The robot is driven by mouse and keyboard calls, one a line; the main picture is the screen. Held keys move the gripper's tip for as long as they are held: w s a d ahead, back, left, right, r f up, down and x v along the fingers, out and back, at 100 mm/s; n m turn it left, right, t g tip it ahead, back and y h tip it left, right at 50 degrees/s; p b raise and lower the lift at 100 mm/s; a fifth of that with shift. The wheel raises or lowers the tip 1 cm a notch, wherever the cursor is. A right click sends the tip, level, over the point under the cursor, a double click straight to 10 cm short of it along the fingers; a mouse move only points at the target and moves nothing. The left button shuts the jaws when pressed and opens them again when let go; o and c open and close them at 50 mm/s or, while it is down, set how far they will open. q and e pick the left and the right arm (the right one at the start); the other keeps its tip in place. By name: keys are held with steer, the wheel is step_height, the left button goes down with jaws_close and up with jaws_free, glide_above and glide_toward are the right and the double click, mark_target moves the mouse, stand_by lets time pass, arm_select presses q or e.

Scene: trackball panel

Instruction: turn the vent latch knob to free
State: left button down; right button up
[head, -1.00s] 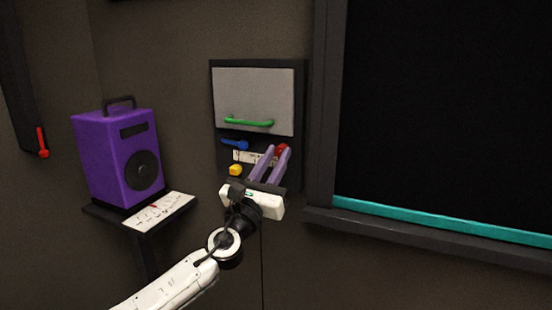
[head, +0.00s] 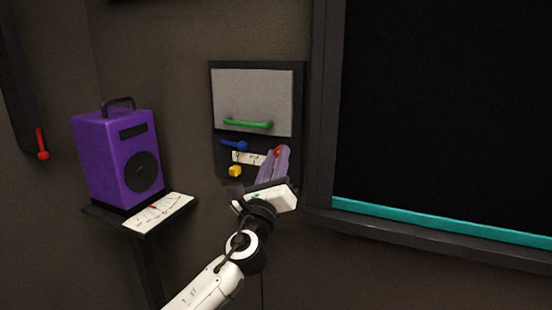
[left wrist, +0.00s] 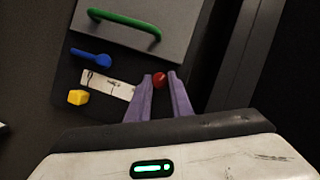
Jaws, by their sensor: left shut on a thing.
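A dark wall panel (head: 302,105) carries a small red knob (head: 279,151) at its lower right. My left gripper (head: 277,153), with purple fingers, is shut on the red knob. In the left wrist view the red knob (left wrist: 159,81) shows between the two fingertips (left wrist: 160,78). The fingers hide part of the knob, so its pointing direction cannot be told. A white label strip (head: 246,157) with dark marks lies left of the fingers, its right end hidden by them. My right gripper is not in view.
Above the knob are a grey door (head: 252,98) with a green handle (head: 248,124) and a blue lever (head: 234,145). A yellow block-shaped control (head: 235,171) sits lower left. A purple speaker (head: 118,157) stands on a shelf at left. A dark window frame (head: 322,110) stands close at right.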

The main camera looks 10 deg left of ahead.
arm_select(q)
steer(key=shift+d+r+n+g+y+p, duration=0.15)
steer(key=shift+n+g+y+p, duration=0.8)
steer(key=shift+n, duration=1.5)
steer(key=shift+r+n+g+y+p, duration=0.1)
steer(key=shift+n+g+y+p, duration=0.4)
steer(key=shift+n+p, duration=1.35)
steer(key=shift+d+r+n+g+y+p, duration=0.15)
steer(key=shift+n+g+y+p, duration=0.45)
steer(key=shift+n, duration=2.4)
steer(key=shift+a, duration=0.1)
steer(key=c, duration=1.6)
jaws_free()
